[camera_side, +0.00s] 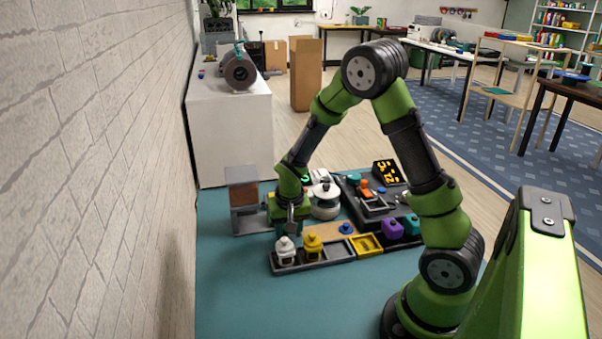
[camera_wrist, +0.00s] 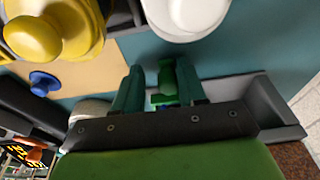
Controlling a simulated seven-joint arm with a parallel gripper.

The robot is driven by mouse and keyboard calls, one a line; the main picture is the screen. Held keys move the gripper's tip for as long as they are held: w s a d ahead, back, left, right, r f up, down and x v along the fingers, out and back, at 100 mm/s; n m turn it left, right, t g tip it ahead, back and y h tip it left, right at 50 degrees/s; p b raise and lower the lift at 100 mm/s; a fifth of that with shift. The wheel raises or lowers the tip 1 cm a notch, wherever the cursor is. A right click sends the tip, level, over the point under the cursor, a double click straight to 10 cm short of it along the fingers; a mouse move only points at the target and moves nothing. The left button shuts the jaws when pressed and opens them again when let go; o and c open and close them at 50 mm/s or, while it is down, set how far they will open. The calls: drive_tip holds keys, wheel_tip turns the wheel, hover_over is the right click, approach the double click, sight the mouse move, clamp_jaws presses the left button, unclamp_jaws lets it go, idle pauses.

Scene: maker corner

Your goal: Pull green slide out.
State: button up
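In the wrist view, a small bright green piece (camera_wrist: 167,78), which looks like the green slide's handle, stands between the two dark green fingers of my gripper (camera_wrist: 158,68). The fingers are apart, with a gap showing on the left of the piece; the right finger is close to it, and contact cannot be told. A grey channel (camera_wrist: 258,92) lies beside and below the fingers. In the side view my gripper (camera_side: 291,226) points down, low beside the grey stand with a brown block (camera_side: 243,192). The slide is hidden there.
A dark tray (camera_side: 312,262) holds a white figure (camera_side: 285,250) and a yellow figure (camera_side: 312,246). A white round pot (camera_side: 325,203) stands close right of my gripper. A blue knob (camera_side: 346,228) sits nearby. The teal table front (camera_side: 300,305) is clear.

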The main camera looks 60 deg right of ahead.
drive_tip(key=shift+w+a, duration=0.2)
idle(0.7)
drive_tip(key=shift+r, duration=3.5)
drive_tip(key=shift+s+a+f, duration=0.1)
drive_tip(key=shift+s, duration=0.1)
drive_tip(key=s+a+r+n+t+y, duration=0.3)
drive_tip(key=s+a+r+n+t, duration=0.2)
drive_tip(key=s+a+r, duration=0.8)
wheel_tip(320, 180, up, 4)
drive_tip(key=shift+s+a+r+t+y, duration=0.1)
drive_tip(key=shift+s+a+t+y, duration=0.2)
drive_tip(key=shift+s, duration=0.25)
